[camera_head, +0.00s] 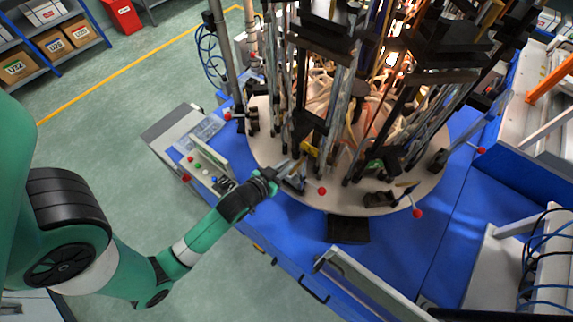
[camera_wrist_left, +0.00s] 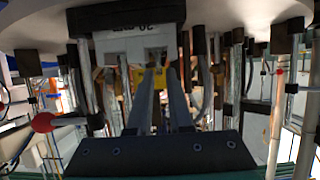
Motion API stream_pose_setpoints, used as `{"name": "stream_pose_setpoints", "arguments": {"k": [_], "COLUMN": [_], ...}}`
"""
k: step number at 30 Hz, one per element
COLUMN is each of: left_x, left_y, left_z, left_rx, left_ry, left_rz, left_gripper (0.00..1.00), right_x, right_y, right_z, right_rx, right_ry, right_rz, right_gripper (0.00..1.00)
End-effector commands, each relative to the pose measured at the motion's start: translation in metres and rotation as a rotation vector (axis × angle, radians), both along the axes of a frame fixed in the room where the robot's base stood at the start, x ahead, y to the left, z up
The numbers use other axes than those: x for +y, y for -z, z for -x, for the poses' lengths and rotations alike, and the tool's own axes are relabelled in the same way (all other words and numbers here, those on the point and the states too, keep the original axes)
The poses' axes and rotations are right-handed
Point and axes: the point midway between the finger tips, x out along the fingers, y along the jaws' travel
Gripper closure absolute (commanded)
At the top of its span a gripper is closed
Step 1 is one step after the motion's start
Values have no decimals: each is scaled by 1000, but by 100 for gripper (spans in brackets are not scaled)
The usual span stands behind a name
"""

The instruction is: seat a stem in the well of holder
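My left gripper (camera_head: 292,172) reaches the near left rim of the round machine, beside an upright holder (camera_head: 310,132) there. In the left wrist view its two long grey fingers (camera_wrist_left: 161,85) run up from a dark plate toward a pale grey block (camera_wrist_left: 130,42) with black markings. A narrow gap shows between the fingers. Whether they grip anything is unclear. A small yellow part (camera_wrist_left: 136,75) shows behind the fingertips. I cannot make out a stem or the holder's well for certain. My right gripper does not show.
The round plate (camera_head: 262,148) carries several upright holders and rods around glowing flames (camera_head: 390,58). Red ball knobs (camera_head: 322,191) stick out at its rim. A control panel (camera_head: 205,165) stands left of it. The blue table top (camera_head: 400,250) is bare at the front right.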

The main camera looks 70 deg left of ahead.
Motion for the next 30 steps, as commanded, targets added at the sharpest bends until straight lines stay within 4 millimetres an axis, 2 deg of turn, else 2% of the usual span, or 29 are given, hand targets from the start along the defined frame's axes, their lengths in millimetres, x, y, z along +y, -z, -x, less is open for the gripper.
{"name": "stream_pose_setpoints", "arguments": {"k": [30], "left_x": [-15], "left_y": [-12], "left_z": [25], "left_rx": [1], "left_ry": [0], "left_rz": [1], "left_gripper": [82], "right_x": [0], "right_y": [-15], "right_z": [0], "right_rx": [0], "right_ry": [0], "right_rz": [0], "right_gripper": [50]}}
